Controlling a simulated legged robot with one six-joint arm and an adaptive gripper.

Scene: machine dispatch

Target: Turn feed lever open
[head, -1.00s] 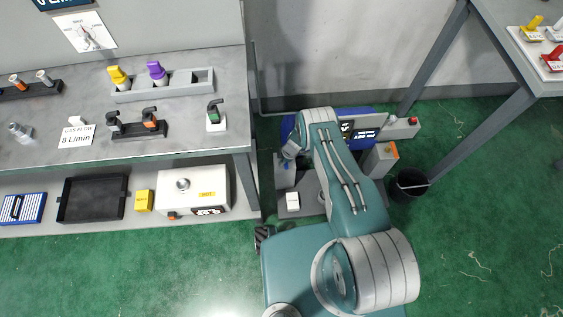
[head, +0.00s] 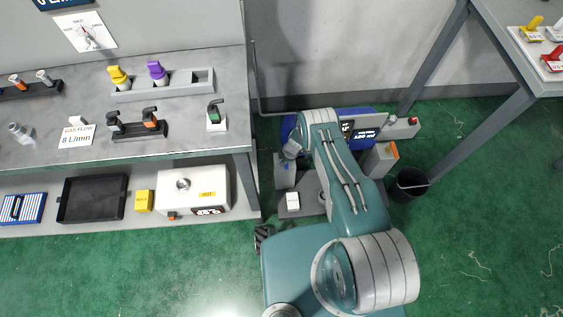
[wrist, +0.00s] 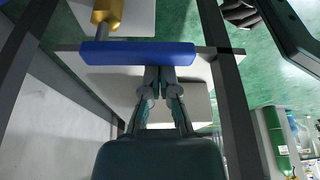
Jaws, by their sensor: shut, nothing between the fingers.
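A long blue bar (wrist: 135,54), which looks like the feed lever's handle, lies across the upper part of the wrist view. A grey stem (wrist: 102,31) joins it to a brass-coloured body (wrist: 107,12) near its left end. My gripper (wrist: 160,74) is shut and empty, with its fingertips close to the blue bar's lower edge, right of its middle. I cannot tell whether they touch. In the head view my arm hides most of the lever's surroundings, and my fingertips cannot be made out there.
A blue machine (head: 360,117) with a display stands behind my arm. A black bin (head: 410,184) is right of it. The grey bench (head: 190,143) on the left carries valves and knobs. Another table (head: 520,85) stands at the upper right. Green floor is clear at lower right.

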